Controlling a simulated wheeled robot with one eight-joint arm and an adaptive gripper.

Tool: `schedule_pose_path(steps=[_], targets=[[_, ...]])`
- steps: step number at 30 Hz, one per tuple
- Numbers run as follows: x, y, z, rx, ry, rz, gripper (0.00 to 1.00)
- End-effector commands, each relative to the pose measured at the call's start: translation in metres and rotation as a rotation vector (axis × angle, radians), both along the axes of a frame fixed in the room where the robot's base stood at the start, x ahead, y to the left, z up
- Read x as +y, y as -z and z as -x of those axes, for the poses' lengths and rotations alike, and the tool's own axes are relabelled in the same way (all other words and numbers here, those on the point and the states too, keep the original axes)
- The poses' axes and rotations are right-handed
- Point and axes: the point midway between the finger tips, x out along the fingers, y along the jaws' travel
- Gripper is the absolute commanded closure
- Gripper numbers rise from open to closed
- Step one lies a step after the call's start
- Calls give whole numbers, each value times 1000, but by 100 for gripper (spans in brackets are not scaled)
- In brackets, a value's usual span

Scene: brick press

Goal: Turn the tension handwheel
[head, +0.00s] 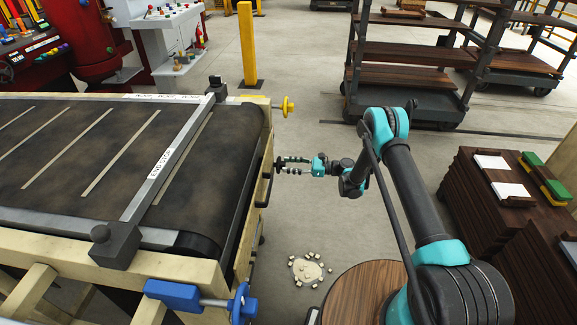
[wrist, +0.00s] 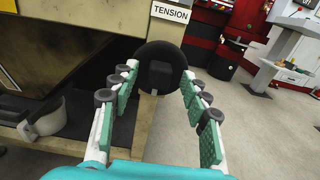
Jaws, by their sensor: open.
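The tension handwheel is a black wheel (wrist: 160,50) with a dark hub, below a white TENSION label (wrist: 171,13) in the wrist view. In the head view the handwheel (head: 265,187) shows edge-on as a dark shape at the end of the conveyor. My gripper (head: 280,166) points left at it, level with its upper part. In the wrist view my gripper (wrist: 159,72) is open, its fingertips on either side of the wheel's lower part. I cannot tell whether they touch the rim. Nothing is held.
A yellow handwheel (head: 288,106) and a blue handwheel (head: 242,303) stick out from the conveyor's end (head: 245,180). Pale crumbs (head: 307,270) lie on the floor below. Stacked dark boards (head: 500,215) stand right. A yellow post (head: 247,45) and rack (head: 415,75) stand behind.

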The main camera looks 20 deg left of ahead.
Motion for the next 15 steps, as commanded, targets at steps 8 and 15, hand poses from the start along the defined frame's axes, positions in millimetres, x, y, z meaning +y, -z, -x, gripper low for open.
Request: schedule_pose_path(steps=[8, 15], targets=[[6, 0, 2, 0, -1, 0, 53], [5, 0, 1, 0, 0, 0, 71]])
